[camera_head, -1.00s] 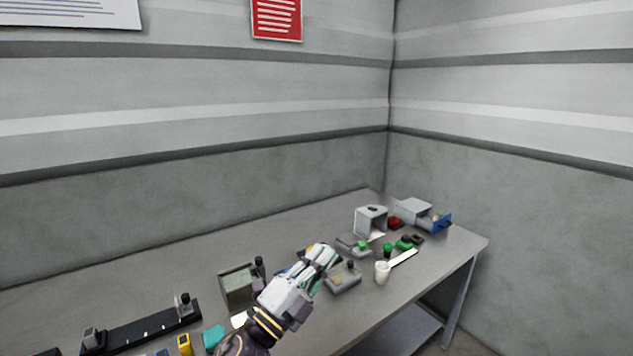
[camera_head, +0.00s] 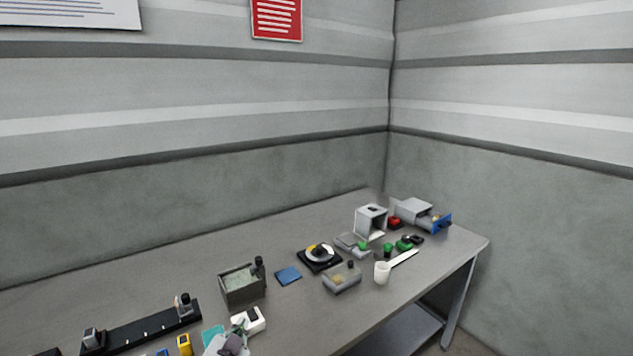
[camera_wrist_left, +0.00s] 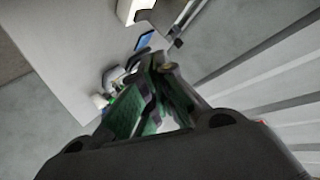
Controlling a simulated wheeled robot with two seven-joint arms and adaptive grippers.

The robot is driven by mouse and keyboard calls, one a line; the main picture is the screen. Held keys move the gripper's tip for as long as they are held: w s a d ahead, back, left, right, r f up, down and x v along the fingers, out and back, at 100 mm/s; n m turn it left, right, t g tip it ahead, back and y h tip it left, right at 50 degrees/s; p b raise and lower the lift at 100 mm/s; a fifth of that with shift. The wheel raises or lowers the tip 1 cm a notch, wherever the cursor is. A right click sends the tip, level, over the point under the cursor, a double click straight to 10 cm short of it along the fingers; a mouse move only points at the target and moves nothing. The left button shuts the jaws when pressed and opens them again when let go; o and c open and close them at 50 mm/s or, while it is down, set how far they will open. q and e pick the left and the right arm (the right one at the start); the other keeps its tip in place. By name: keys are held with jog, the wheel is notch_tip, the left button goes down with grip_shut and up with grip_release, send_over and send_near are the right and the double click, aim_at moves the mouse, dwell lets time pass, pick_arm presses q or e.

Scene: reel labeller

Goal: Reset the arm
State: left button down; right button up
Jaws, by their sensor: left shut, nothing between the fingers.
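My left gripper (camera_head: 236,332) is at the bottom edge of the head view, low over the front of the table and partly cut off. It also shows in the left wrist view (camera_wrist_left: 156,68), where its green-padded fingers are closed with nothing between them. The table with its parts lies beyond the fingers in that view. My right gripper is in neither view.
The grey table (camera_head: 330,322) carries a grey open bin (camera_head: 242,298), a blue pad (camera_head: 288,275), a black reel stand (camera_head: 319,258), a white cup (camera_head: 382,273) and a long black rail (camera_head: 140,330). A white device (camera_head: 250,319) is close beside my gripper.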

pick_arm(q)
jog(key=s+a+f+g, duration=0.1)
jog(key=s+f, duration=0.1)
jog(key=f, duration=0.1)
jog(key=s+a+f+n+g, duration=0.1)
jog(key=s+f+g, duration=0.1)
jog(key=s, duration=0.1)
jog(key=s+a+f+n+g, duration=0.1)
jog(key=s+f+g, duration=0.1)
jog(key=s+f, duration=0.1)
jog(key=shift+s+f, duration=0.15)
jog(key=shift+f, duration=0.15)
jog(key=s+f+n+g, duration=0.2)
jog(key=s+f+g, duration=0.35)
jog(key=s, duration=0.55)
jog(key=s+f, duration=0.3)
jog(key=f, duration=3.1)
jog(key=s+a+f+g, duration=0.1)
jog(key=s+a+f, duration=0.1)
jog(key=s+f, duration=0.7)
jog(key=s+a+f+g, duration=0.1)
jog(key=s+a+f, duration=0.2)
jog(key=s+f, duration=0.7)
jog(key=s, duration=0.3)
jog(key=shift+s+m, duration=0.2)
jog(key=shift+m, duration=0.2)
